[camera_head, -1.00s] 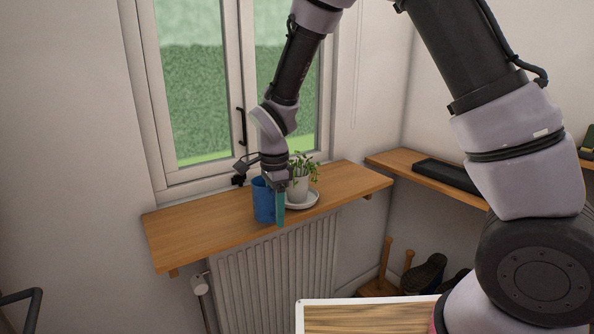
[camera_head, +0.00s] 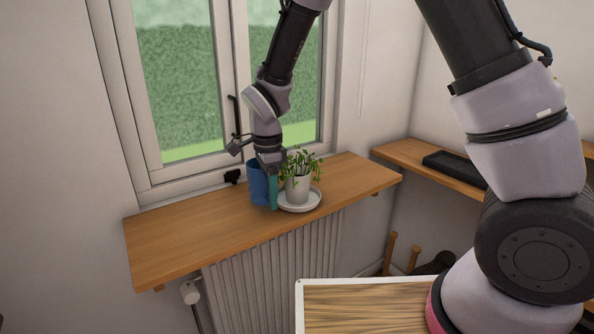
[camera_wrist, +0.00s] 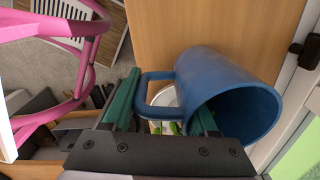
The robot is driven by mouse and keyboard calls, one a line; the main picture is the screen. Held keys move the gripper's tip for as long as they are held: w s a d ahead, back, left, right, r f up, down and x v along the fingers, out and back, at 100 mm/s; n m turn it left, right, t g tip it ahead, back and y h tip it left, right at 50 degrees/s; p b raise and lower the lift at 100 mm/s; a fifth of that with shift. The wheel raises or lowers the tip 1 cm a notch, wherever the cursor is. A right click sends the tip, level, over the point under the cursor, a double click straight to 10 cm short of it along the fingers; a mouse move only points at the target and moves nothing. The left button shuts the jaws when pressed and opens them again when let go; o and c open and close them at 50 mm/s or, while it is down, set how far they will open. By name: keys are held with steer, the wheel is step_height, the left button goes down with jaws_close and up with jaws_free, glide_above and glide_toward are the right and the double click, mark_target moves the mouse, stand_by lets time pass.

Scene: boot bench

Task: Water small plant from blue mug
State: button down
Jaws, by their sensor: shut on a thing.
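The blue mug (camera_head: 258,182) is in my gripper (camera_head: 272,188), just left of the small plant (camera_head: 301,164). The mug looks close to upright and seems raised a little off the sill. In the wrist view the green fingers of my gripper (camera_wrist: 160,86) are on either side of the mug's handle, and the mug (camera_wrist: 225,85) shows its open mouth at lower right. What is inside the mug is too dark to tell. The plant stands in a white pot (camera_head: 297,189) on a white saucer (camera_head: 300,206). My gripper partly hides the mug's right side.
The wooden sill (camera_head: 180,237) is bare to the left of the mug. The window (camera_head: 178,90) with its black handle (camera_head: 236,118) stands close behind. A radiator (camera_head: 270,250) is below. A shelf with a black tray (camera_head: 455,168) is at right.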

steer(key=shift+w+d+r, duration=0.1)
steer(key=shift+w+d+r+g+y, duration=0.15)
steer(key=shift+d+g+y, duration=0.15)
steer(key=shift+y, duration=0.5)
steer(key=shift+d+r, duration=0.1)
steer(key=shift+r, duration=0.2)
step_height(320, 180, up, 6)
steer(key=w+d+g+y, duration=0.1)
steer(key=d+g+y, duration=0.1)
steer(key=y, duration=0.6)
steer(key=shift+d+g, duration=0.2)
steer(key=shift+g, duration=0.6)
steer(key=shift+y, duration=0.4)
